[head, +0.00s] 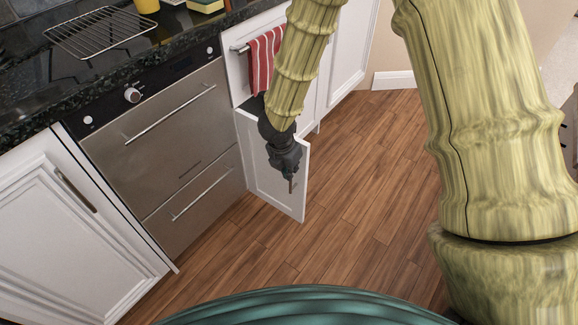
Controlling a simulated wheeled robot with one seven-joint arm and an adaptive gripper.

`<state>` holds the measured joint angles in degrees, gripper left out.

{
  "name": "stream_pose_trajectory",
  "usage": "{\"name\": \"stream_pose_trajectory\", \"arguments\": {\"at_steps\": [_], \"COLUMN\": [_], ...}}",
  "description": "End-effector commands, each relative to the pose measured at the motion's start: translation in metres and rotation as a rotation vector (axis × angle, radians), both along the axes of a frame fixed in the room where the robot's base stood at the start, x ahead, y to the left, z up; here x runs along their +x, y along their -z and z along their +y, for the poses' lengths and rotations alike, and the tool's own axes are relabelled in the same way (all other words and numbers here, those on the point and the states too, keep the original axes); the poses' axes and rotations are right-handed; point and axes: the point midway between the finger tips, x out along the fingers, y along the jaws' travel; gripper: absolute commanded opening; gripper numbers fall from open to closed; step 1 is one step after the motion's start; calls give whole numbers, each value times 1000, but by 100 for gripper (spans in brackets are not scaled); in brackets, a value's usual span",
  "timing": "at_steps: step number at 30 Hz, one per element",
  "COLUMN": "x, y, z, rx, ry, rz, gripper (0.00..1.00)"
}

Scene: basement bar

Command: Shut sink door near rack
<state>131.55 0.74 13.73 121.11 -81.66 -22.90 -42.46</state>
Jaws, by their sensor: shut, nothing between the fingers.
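A white cabinet door (262,180) below the counter stands swung out over the wood floor, to the right of the steel oven. My gripper (290,182) is shut and empty, pointing down in front of this door's face. It overlaps the door in the picture; I cannot tell whether it touches. My arm hides the door's upper part and some of the cabinet behind it. A wire rack (100,33) lies on the dark counter at the upper left.
The steel oven (165,150) with two bar handles is left of the door. A red striped towel (262,60) hangs on a rail above it. Another white cabinet door (60,230) is at the lower left. The wood floor (350,190) on the right is clear.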

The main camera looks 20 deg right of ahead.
Motion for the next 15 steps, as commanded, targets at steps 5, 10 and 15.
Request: {"name": "stream_pose_trajectory", "arguments": {"at_steps": [5,10,15], "x": [4,13,22], "y": [33,41,41], "z": [-6,-16,-27], "rx": [0,3,1], "ry": [1,5,4], "rz": [3,-2,0], "gripper": [0,0,0]}}
